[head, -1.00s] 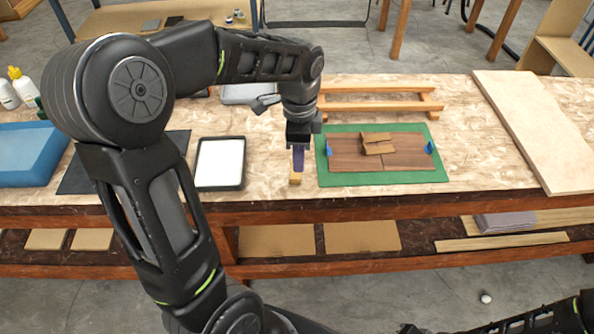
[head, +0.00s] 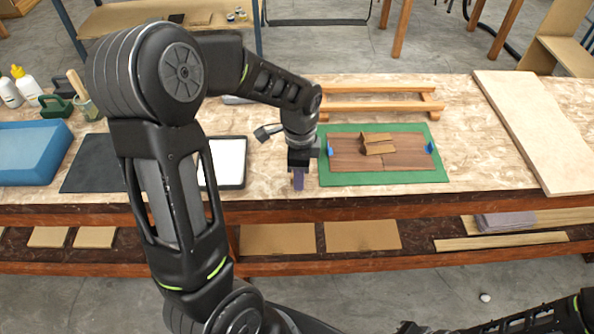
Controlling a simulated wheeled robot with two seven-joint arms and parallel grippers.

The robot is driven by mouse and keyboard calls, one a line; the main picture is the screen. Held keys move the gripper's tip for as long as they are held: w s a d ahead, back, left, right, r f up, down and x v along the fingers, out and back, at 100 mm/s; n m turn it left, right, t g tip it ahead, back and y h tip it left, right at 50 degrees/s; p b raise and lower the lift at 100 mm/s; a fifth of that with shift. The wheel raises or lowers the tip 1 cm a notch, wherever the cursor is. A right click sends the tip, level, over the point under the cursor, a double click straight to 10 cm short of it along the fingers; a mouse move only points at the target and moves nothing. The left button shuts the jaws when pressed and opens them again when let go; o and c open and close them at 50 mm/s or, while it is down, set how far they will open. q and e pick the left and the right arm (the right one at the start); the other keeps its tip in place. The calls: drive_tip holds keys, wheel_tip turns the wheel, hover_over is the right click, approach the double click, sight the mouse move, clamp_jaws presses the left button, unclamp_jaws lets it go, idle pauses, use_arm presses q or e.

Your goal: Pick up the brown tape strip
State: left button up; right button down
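My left gripper (head: 299,184) points down at the bench's front part, left of the green mat (head: 385,179). Its purple fingers look like one narrow shape, so I cannot tell whether they are open or shut. No separate tan-brown piece shows at the fingertips; anything there is hidden by the fingers. Folded brown pieces (head: 377,148) lie on a brown wood panel (head: 400,162) on the mat; I cannot tell whether one is the tape strip. Blue tabs (head: 330,149) sit at the panel's sides. My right arm shows only at the lower right edge; its gripper is not clearly seen.
A white-topped tray (head: 230,163) stands left of the gripper, partly behind my arm. A wooden frame (head: 375,106) lies behind the mat. A pale board (head: 530,130) lies at the right. A blue tray (head: 30,150) and bottles (head: 25,85) stand at the left.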

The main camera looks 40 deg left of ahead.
use_arm(q)
drive_tip(key=shift+c, duration=0.4)
clamp_jaws()
idle(0.6)
